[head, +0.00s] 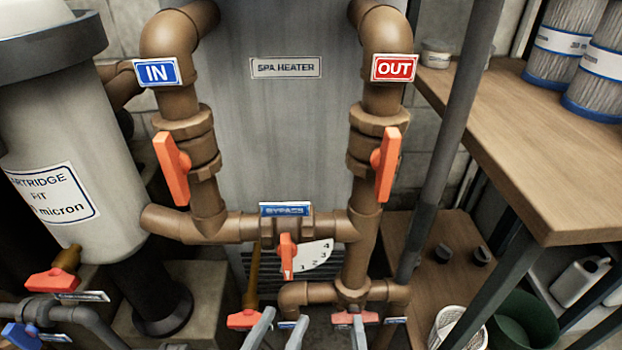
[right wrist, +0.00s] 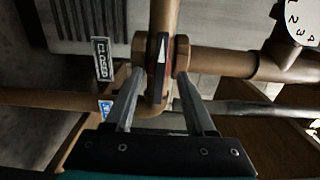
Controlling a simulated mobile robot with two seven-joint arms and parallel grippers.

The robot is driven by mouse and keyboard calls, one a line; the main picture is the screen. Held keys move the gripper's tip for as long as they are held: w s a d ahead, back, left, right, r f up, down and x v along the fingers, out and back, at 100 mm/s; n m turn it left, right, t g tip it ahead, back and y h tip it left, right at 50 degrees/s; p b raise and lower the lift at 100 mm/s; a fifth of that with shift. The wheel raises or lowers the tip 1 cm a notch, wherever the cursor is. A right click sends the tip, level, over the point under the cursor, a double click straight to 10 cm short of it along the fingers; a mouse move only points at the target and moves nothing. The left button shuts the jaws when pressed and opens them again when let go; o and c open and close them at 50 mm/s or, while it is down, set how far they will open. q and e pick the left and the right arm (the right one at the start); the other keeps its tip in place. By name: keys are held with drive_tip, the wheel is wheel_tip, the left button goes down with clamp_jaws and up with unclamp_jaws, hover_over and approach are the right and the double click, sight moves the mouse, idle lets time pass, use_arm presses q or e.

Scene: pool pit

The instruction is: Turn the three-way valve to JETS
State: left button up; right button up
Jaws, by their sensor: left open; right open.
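The brown three-way valve (head: 352,291) sits low on the right-hand pipe, with branches to both sides. Its red handle (head: 342,318) is partly hidden by my right gripper (head: 358,326). In the right wrist view, the handle (right wrist: 158,88) looks dark, with a white arrow pointing to the top of the picture. My right gripper's fingers (right wrist: 161,74) are open on either side of the handle; contact cannot be told. Small labels (head: 293,324) (head: 396,320) flank the valve in the head view; I cannot read them. My left gripper (head: 286,315) is open and empty, left of the valve.
A red-handled valve (head: 243,320) on a brass pipe stands close to my left gripper. The bypass handle (head: 287,256) and a numbered card (head: 312,258) are above. A grey post (head: 450,130) and wooden shelf (head: 540,150) bound the right side. A filter housing (head: 60,150) stands left.

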use_arm(q)
drive_tip(key=shift+w, duration=0.3)
use_arm(e)
drive_tip(key=shift+w+a, duration=0.1)
drive_tip(key=shift+w, duration=0.5)
use_arm(q)
drive_tip(key=shift+r+p, duration=0.4)
drive_tip(key=shift+r, duration=0.05)
use_arm(e)
drive_tip(key=s, duration=0.4)
